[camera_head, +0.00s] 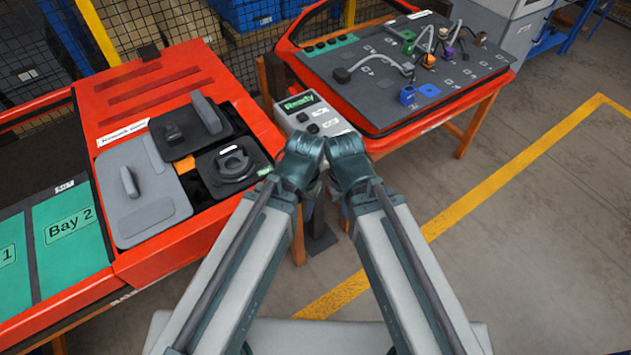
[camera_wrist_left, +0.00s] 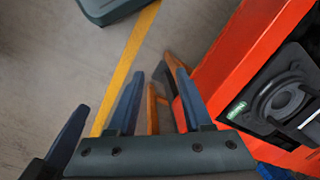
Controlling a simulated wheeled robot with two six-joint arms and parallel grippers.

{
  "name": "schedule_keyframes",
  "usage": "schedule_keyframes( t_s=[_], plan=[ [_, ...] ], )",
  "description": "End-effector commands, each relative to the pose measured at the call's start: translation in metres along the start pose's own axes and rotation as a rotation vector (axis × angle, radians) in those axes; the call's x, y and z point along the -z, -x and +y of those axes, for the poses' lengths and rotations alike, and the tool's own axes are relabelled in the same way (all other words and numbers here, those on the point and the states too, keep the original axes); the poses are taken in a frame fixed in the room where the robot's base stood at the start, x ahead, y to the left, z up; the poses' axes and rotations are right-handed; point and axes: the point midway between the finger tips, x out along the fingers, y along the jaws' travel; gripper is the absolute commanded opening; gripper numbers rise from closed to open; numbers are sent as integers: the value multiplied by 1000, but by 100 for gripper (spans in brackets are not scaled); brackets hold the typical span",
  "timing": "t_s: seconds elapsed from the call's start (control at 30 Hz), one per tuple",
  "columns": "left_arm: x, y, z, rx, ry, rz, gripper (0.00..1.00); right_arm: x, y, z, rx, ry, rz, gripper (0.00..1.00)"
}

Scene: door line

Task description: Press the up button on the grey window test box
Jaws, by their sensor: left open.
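The grey window test box (camera_head: 313,116) stands between the two red benches in the head view. A green "Ready" display is on its top, with two dark round buttons below it and small white labels beside them. The labels are too small to read, so I cannot tell which button is up. My arms' dark joints are close in front of its near side and may cover part of it. My left gripper (camera_wrist_left: 160,74) is open and empty in the left wrist view, over the floor beside a red bench. The head view does not show its fingers. My right gripper cannot be made out.
The left red bench (camera_head: 102,87) carries grey and black parts and green bay mats. The right bench holds a dark board (camera_head: 400,70) with coloured plugs and cables. A yellow-lined floor (camera_head: 510,185) is free at the right. A mesh fence stands behind.

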Motion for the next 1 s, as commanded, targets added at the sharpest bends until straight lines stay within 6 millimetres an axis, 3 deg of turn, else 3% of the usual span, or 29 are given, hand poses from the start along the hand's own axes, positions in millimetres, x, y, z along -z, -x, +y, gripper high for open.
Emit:
schedule_keyframes(
  t_s=[0.4, 0.7, 1.0],
  plan=[
    [0, 0, 0, 0, 0, 0, 50, 0, 0, 0, 0, 0, 0, 0],
    [0, 0, 0, 0, 0, 0, 0, 0, 0, 0, 0, 0, 0, 0],
    [0, 0, 0, 0, 0, 0, 0, 0, 0, 0, 0, 0, 0, 0]
  ],
)
